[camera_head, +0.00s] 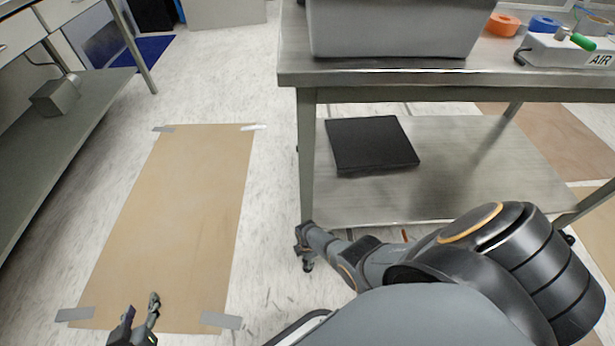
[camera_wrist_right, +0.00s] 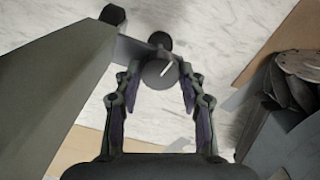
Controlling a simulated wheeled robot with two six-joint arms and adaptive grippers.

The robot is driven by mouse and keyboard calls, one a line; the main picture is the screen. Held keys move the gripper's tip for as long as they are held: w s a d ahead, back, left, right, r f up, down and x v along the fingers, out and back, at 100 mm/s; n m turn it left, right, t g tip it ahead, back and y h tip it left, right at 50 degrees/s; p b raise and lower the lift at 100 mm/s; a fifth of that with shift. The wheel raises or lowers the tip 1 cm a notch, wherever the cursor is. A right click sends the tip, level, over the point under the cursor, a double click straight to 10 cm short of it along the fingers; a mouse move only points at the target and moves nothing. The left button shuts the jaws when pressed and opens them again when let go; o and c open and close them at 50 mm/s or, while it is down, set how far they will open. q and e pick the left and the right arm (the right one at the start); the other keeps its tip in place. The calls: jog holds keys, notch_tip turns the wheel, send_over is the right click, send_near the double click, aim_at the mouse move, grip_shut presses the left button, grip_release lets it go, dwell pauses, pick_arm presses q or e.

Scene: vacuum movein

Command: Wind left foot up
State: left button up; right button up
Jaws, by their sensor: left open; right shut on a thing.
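The left foot (camera_wrist_right: 158,72) is a dark round piece on a bracket beside a grey metal leg in the right wrist view. My right gripper (camera_wrist_right: 154,80) has a finger on each side of it and is shut on it. In the head view my right arm reaches across to the lower end of the bench's near left leg (camera_head: 306,170). The foot is hard to make out there behind the arm. My left gripper (camera_head: 139,320) is open and empty over the brown floor sheet, at the bottom left.
The steel bench (camera_head: 380,80) carries a grey bin (camera_head: 400,30), tape rolls and a white AIR box (camera_head: 565,52). Its lower shelf (camera_head: 470,165) holds a black flat slab (camera_head: 370,144). A taped brown sheet (camera_head: 170,220) lies on open floor, left of the bench.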

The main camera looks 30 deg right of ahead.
jog(key=shift+n, duration=0.6)
jog(key=o, duration=1.1)
jog(key=shift+o, duration=0.2)
notch_tip(320, 180, up, 12)
